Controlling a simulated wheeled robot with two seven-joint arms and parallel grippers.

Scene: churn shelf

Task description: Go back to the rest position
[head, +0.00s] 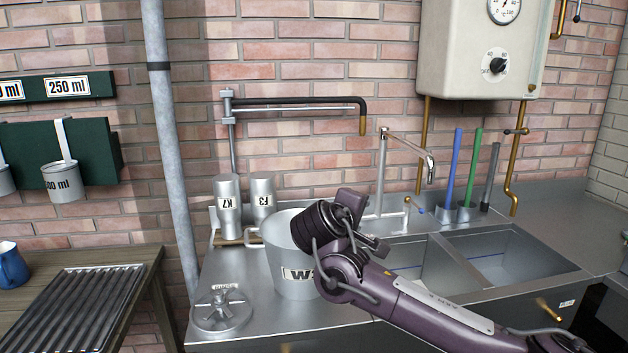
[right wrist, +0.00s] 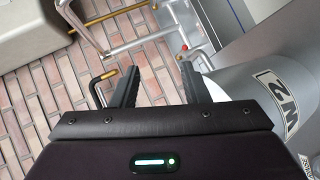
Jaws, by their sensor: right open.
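My right arm comes in from the lower right of the head view, and its wrist stands in front of the grey bucket (head: 280,250) with a label starting with W. My right gripper (head: 376,243) is mostly hidden by the wrist there. In the right wrist view my right gripper (right wrist: 158,88) shows two dark fingers apart with nothing between them. The bucket (right wrist: 262,80) is at the right of that view, beside the fingers. I cannot tell whether they touch it. My left gripper is not in view.
Churns K7 (head: 228,205) and F3 (head: 263,192) stand behind the bucket. A round metal lid (head: 221,312) lies at the counter's front left. A tap (head: 382,170) and sink (head: 505,256) are to the right. A white boiler (head: 470,50) hangs above.

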